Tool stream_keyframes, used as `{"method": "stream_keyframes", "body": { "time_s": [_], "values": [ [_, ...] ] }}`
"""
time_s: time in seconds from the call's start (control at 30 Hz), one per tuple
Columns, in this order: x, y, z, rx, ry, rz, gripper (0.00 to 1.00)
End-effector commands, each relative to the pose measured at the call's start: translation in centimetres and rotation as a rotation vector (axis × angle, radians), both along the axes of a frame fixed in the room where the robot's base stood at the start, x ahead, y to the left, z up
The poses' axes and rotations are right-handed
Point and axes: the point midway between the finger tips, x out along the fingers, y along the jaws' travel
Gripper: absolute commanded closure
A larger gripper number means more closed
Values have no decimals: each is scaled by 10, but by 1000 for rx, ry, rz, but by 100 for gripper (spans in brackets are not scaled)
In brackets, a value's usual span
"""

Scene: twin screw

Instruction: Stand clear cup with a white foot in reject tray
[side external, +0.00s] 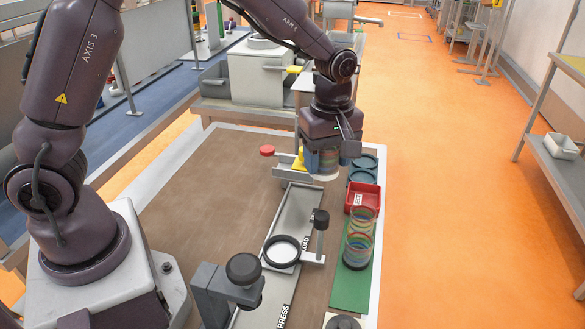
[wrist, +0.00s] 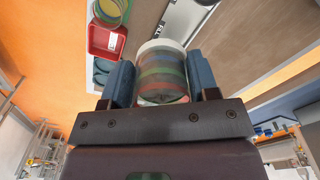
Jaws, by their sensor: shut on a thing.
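My gripper (side external: 325,160) is shut on a clear cup with coloured bands (side external: 322,163). The cup hangs upright, its pale foot downward, above the far end of the work table. In the wrist view, the cup (wrist: 162,78) sits between the two blue fingers of my gripper (wrist: 162,70), with its white foot (wrist: 160,46) at the far end. The red reject tray (side external: 369,192) stands to the right of and nearer than the held cup in the side view. It also shows at upper left in the wrist view (wrist: 103,47) and looks empty, though its floor is partly hidden.
Banded clear cups (side external: 358,248) stand on a green mat (side external: 349,292) in front of the tray. Teal round holders (side external: 362,175) lie just behind it. A grey rail (side external: 293,215) with a black ring (side external: 282,251) and posts runs left of the tray. The brown tabletop is clear further left.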

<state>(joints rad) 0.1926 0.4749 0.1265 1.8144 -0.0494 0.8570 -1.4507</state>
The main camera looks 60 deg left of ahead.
Motion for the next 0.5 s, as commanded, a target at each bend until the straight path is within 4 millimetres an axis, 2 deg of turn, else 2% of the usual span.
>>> {"method": "stream_keyframes", "body": {
  "time_s": [0.03, 0.2, 0.3, 0.5],
  "values": [
    [20, 3, -8, 3, 4, -22, 69],
    [76, 12, -33, 1, 7, -115, 69],
    [103, 18, -49, -3, 8, -165, 69],
    [137, 30, -77, -14, 8, -238, 69]
  ]
}}
